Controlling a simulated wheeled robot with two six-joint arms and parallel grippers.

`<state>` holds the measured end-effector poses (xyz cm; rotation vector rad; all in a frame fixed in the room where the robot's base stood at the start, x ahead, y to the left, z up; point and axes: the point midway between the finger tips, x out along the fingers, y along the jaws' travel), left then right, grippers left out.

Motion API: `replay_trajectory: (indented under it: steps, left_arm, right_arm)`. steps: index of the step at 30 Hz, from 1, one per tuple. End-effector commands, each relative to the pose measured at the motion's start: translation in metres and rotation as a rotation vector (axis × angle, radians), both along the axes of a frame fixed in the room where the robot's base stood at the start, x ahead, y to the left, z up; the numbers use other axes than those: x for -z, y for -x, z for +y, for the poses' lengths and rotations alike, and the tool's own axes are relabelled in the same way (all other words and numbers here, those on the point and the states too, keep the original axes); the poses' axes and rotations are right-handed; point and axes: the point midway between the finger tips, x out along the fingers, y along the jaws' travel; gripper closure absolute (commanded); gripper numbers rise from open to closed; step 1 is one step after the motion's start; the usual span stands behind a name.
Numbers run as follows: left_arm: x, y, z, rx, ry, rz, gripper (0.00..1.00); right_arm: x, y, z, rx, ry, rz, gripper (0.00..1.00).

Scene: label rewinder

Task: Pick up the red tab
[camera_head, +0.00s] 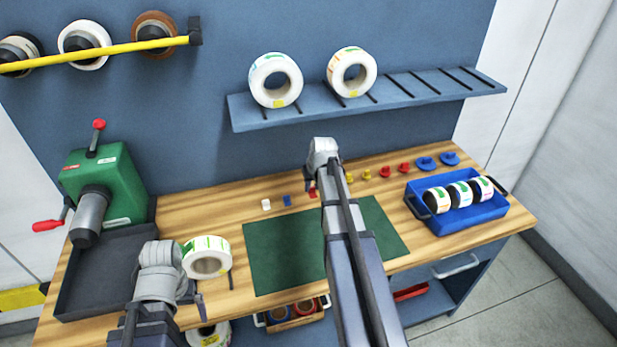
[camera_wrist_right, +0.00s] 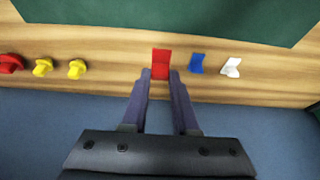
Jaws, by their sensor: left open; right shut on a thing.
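The red tab (camera_wrist_right: 161,64) is between the fingertips of my right gripper (camera_wrist_right: 161,75) in the right wrist view, and the jaws are shut on it. In the head view a bit of the red tab (camera_head: 312,192) shows beside my right gripper (camera_head: 322,180), which hides most of it. The tab is at the back of the wooden bench; I cannot tell whether it touches the wood. My left gripper (camera_head: 190,292) is open at the front left, near a label roll (camera_head: 207,257) that stands on the bench.
A blue tab (camera_wrist_right: 197,63) and a white tab (camera_wrist_right: 231,67) lie beside the red one. Yellow, red and blue knobs line the back edge. A green mat (camera_head: 280,250) lies in front. A blue crate (camera_head: 470,215) holds rolls at right; a green rewinder (camera_head: 105,180) stands left.

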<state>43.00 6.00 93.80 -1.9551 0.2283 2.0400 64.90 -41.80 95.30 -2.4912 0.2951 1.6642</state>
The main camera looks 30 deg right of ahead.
Motion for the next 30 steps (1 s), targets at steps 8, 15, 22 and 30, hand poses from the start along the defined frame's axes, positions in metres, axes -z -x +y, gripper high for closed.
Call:
replay_trajectory:
  steps: [8,15,22,30]
  left_arm:
    - [0.000,0.000,0.000,0.000,0.000,0.000,0.02]
    - [0.000,0.000,0.000,0.000,0.000,0.000,0.02]
    - [0.000,0.000,0.000,0.000,0.000,0.000,0.02]
    - [0.000,0.000,0.000,0.000,0.000,0.000,0.02]
  right_arm:
    - [0.000,0.082,0.021,0.002,-0.001,0.000,1.00]
    - [0.000,0.123,0.031,0.001,0.001,0.000,1.00]
    - [0.000,0.139,0.034,0.000,0.000,0.000,1.00]
    - [0.000,0.141,0.034,0.000,0.000,0.000,1.00]
